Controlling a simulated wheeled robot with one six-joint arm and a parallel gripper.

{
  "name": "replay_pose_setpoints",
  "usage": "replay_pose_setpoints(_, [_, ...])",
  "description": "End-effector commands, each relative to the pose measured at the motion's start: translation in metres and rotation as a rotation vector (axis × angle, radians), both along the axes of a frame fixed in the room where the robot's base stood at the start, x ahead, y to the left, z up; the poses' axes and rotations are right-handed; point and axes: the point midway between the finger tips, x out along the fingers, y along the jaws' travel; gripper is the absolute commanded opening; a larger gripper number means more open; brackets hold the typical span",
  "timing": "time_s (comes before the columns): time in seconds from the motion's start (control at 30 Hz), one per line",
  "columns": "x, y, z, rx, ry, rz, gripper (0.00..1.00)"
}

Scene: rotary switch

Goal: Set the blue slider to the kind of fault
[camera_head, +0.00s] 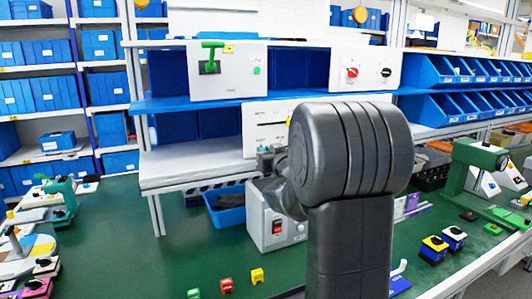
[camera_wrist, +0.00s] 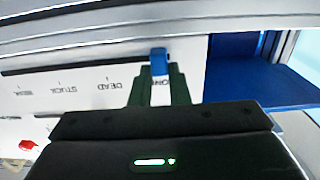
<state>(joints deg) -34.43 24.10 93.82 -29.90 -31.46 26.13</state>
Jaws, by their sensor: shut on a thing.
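The blue slider (camera_wrist: 159,62) stands at one end of a white panel (camera_wrist: 90,75) in the wrist view. My gripper (camera_wrist: 160,72) has its two dark green fingers on either side of the slider, shut on it. The panel's printed labels appear upside down; DEAD and STUCK read beside the slider, and the label between my fingers is partly hidden. In the head view the white panel (camera_head: 262,116) with a dark slot sits under the blue shelf. My gripper's end (camera_head: 266,157) is just below it, partly behind my arm, and I cannot pick out the slider there.
Above the shelf are a box with a green handle (camera_head: 211,58) and a panel with a red knob (camera_head: 352,72). A grey box with a red switch (camera_head: 277,228) stands below. Blue bins (camera_head: 450,70) are at right.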

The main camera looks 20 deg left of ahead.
Motion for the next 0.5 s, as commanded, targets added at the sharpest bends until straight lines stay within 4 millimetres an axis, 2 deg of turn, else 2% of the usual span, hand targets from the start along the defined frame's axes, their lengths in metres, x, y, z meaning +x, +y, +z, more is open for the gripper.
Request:
replay_pose_setpoints(0.17, [0.008,-0.007,0.002,-0.001,0.000,-0.003,0.00])
replay_pose_setpoints(0.5, [0.049,-0.042,0.002,-0.002,0.001,-0.004,0.00])
